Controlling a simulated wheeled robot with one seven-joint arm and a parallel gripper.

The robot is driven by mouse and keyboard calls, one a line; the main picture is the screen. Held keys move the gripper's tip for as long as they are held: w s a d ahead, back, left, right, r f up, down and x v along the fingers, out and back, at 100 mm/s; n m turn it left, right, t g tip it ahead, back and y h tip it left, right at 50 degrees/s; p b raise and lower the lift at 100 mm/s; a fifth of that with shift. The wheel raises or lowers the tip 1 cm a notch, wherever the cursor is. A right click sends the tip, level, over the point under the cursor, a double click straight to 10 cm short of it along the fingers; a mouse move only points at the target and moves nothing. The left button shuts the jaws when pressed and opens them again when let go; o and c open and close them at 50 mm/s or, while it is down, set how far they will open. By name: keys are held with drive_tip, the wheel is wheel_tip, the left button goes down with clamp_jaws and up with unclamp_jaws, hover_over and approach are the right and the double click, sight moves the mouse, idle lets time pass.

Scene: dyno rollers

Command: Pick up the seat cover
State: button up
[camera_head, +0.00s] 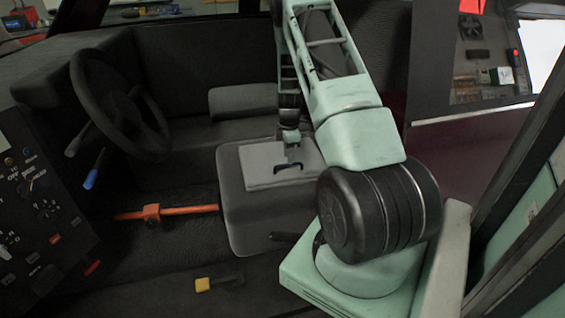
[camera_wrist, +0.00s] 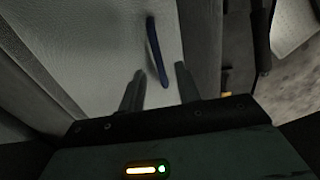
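The seat cover (camera_head: 262,166) is a flat light-grey panel on the dark seat cushion, with a dark curved handle (camera_head: 289,168) on its top. It also fills much of the wrist view (camera_wrist: 100,45), where the handle (camera_wrist: 153,42) looks like a dark blue bar. My gripper (camera_head: 291,151) points down over the cover at the handle. In the wrist view, my gripper (camera_wrist: 160,78) has its two fingers apart, with the handle's near end showing between them. I cannot tell how far the fingertips are above the cover.
A steering wheel (camera_head: 120,105) and a button panel (camera_head: 35,215) are at the left. An orange bar (camera_head: 180,211) lies left of the seat (camera_head: 245,215). A yellow-ended lever (camera_head: 204,284) is on the floor in front. The seat backrest (camera_head: 243,100) stands behind the cover.

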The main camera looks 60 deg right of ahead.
wheel_tip(320, 180, down, 5)
drive_tip(key=shift+d+f, duration=0.1)
clamp_jaws()
idle(0.3)
